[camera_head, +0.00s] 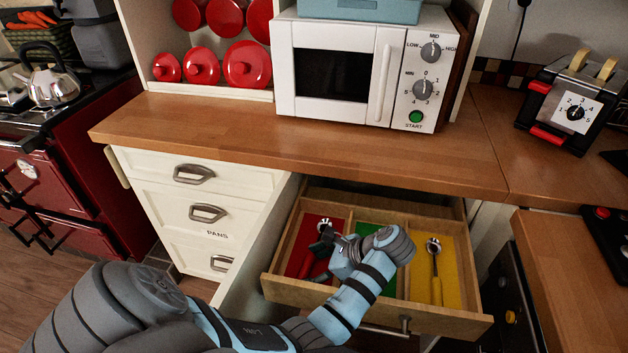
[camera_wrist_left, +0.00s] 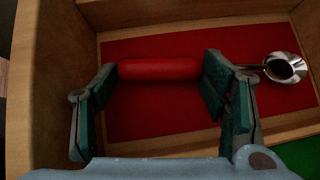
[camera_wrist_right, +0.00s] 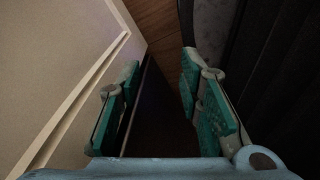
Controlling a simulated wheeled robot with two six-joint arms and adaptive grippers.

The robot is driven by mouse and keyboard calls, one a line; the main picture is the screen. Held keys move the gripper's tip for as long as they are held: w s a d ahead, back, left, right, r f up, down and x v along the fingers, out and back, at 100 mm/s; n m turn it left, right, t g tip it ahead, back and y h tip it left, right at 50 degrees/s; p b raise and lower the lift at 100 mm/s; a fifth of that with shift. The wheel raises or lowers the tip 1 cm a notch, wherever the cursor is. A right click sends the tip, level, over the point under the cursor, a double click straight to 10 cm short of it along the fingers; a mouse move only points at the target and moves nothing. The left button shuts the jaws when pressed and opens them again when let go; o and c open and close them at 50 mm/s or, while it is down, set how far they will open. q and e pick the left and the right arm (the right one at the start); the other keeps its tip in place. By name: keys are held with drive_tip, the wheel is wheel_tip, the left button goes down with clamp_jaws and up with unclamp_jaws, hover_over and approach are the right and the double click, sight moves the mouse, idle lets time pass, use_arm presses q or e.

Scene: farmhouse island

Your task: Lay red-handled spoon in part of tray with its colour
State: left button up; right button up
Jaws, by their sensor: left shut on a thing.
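The red-handled spoon (camera_head: 307,264) is over the red compartment of the drawer tray (camera_head: 286,243); I cannot tell whether it touches the floor. In the left wrist view its red handle (camera_wrist_left: 160,69) lies crosswise between my fingers, with the metal bowl (camera_wrist_left: 285,68) off to the right, near the compartment's side. My left gripper (camera_head: 323,245) is shut on the spoon, reaching down into the red compartment (camera_wrist_left: 150,110). The green compartment (camera_head: 368,229) is partly hidden by my left arm. My right gripper (camera_wrist_right: 160,80) is open and empty, seen only in the right wrist view.
A yellow-handled spoon (camera_head: 436,285) lies in the yellow compartment (camera_head: 455,265). The open drawer sits under the wooden counter (camera_head: 300,142), whose edge overhangs its back. A microwave (camera_head: 355,75) stands above. A pale panel (camera_wrist_right: 60,70) is close to my right gripper.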

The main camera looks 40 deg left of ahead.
use_arm(q)
drive_tip(key=shift+f+b, duration=0.45)
idle(0.3)
drive_tip(key=o, duration=1.6)
drive_tip(key=shift+o, duration=0.2)
drive_tip(key=shift+o, duration=0.7)
drive_tip(key=shift+f, duration=0.1)
